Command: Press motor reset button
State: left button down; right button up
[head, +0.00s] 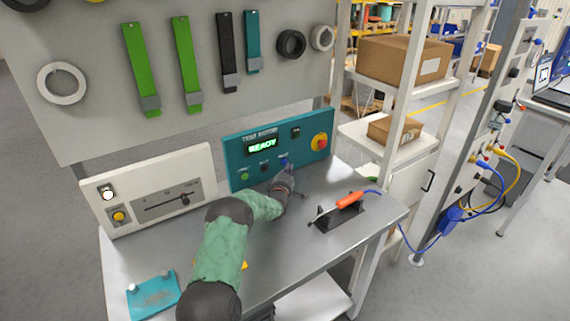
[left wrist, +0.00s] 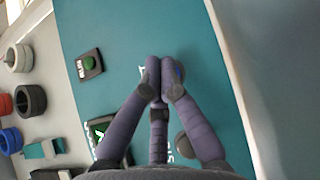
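A teal test panel (head: 232,150) stands at the back of the workbench, its display (head: 262,146) reading READY. Along its lower edge are a green button (head: 244,176), a dark button (head: 264,168) and a blue button (head: 284,162); their labels are too small to read. My left gripper (head: 288,172) is at the panel, right by the blue button. In the left wrist view, its fingertips (left wrist: 161,64) are together with nothing seen between them, and partly cover the blue button (left wrist: 178,71). I cannot tell whether they touch it. My right gripper is not in view.
A red knob on yellow (head: 320,141) is at the panel's right. A white panel (head: 150,187) with a yellow button and slider stands left. An orange-handled tool (head: 349,200) rests in a black stand on the bench. A teal plate (head: 153,296) lies front left.

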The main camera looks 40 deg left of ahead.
pick_arm(q)
jog(key=shift+s+d, duration=0.25)
jog(key=shift+d, duration=0.5)
jog(key=shift+s+d, duration=0.2)
jog(key=shift+d, duration=0.6)
jog(key=shift+s+d, duration=0.25)
jog(key=shift+d, duration=0.5)
